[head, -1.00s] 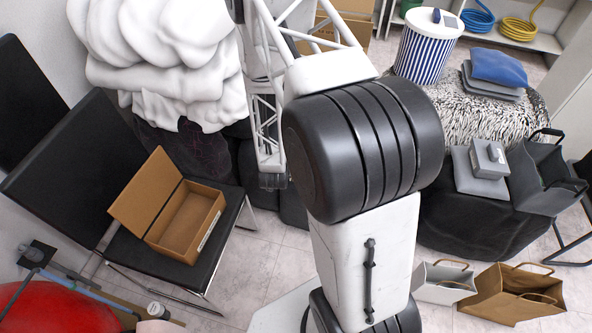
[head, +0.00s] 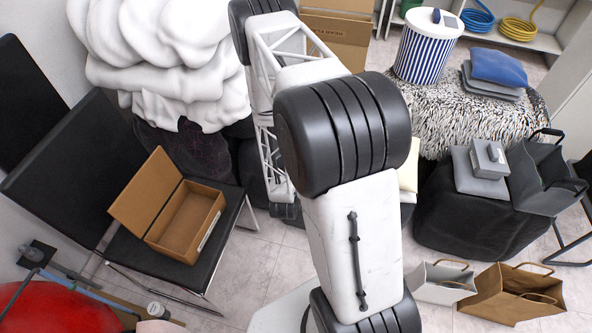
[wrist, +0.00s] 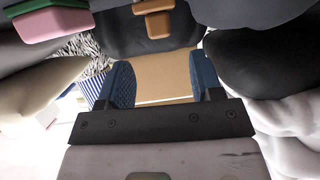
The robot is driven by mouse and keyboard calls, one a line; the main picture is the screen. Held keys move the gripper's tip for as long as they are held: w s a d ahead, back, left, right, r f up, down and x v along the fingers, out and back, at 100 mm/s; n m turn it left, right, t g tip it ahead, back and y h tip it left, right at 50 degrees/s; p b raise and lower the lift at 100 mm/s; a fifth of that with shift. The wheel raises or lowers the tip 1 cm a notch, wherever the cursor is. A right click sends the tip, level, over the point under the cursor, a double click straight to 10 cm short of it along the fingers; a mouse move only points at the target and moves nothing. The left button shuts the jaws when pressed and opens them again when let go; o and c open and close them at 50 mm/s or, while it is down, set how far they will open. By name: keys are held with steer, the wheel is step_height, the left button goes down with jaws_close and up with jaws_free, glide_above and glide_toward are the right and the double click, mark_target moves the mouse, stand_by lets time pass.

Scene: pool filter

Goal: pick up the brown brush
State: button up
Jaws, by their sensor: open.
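In the wrist view a brown, wooden-looking piece (wrist: 154,18), which looks like the brown brush, lies on a black rounded surface (wrist: 115,35) at the top edge. It is partly cut off by the picture's edge. My gripper (wrist: 160,78) is open, with its two blue-padded fingers apart and nothing held between them. The brown piece is beyond the fingertips, apart from them. In the head view my arm hides the gripper, and I cannot make out the brush there.
A pink and green item (wrist: 52,22) is at the wrist view's upper left. In the head view an open cardboard box (head: 185,222) sits on a black chair (head: 80,190). A striped basket (head: 425,55) stands on a furry pouf (head: 480,120). Paper bags (head: 515,297) are at lower right.

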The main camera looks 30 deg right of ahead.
steer(key=shift+x, duration=1.25)
steer(key=shift+r+x, duration=0.2)
steer(key=shift+x, duration=2.4)
steer(key=shift+d, duration=0.1)
steer(key=c, duration=1)
steer(key=shift+r, duration=0.2)
